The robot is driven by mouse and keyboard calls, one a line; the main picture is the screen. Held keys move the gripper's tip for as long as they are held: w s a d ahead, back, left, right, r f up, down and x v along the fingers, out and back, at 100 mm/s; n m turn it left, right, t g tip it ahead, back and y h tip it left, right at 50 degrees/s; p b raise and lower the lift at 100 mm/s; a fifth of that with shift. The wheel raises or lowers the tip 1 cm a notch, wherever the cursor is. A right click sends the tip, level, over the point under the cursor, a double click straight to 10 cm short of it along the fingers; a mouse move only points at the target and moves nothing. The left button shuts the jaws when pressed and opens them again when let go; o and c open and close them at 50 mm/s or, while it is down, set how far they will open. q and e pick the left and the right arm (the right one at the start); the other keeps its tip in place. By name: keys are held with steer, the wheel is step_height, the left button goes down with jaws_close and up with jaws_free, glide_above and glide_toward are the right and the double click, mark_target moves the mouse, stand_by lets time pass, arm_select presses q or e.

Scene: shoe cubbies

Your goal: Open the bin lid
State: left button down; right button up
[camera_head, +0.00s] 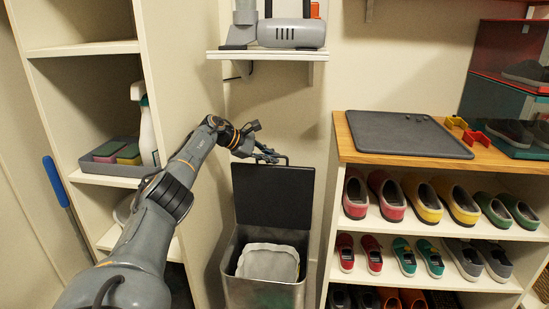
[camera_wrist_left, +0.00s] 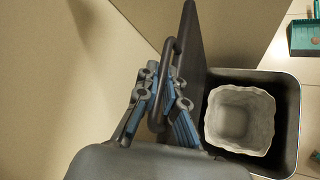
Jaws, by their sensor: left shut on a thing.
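The grey metal bin (camera_head: 262,293) stands on the floor between the left shelf unit and the shoe cubby. Its black lid (camera_head: 272,197) is raised upright at the back, and a light liner (camera_head: 268,262) shows inside. My left gripper (camera_head: 268,157) is at the top edge of the lid, shut on the dark lid handle. In the left wrist view the gripper (camera_wrist_left: 165,92) has its fingers around the handle (camera_wrist_left: 172,75), the lid (camera_wrist_left: 194,60) is seen edge-on, and the liner (camera_wrist_left: 240,120) shows inside the bin's rim (camera_wrist_left: 297,115). My right gripper is not in view.
A wall shelf (camera_head: 268,54) with a grey appliance hangs above the bin. The shoe cubby (camera_head: 335,220) is close on the right, with a dark mat (camera_head: 408,134) on top. The left shelf unit (camera_head: 165,70) holds a spray bottle (camera_head: 147,130) and a tray of sponges.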

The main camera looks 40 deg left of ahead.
arm_select(q)
steer(key=shift+r, duration=0.1)
steer(key=c, duration=1.4)
jaws_free()
steer(key=shift+s, duration=0.1)
steer(key=shift+c, duration=0.2)
step_height(320, 180, up, 10)
steer(key=shift+r, duration=0.1)
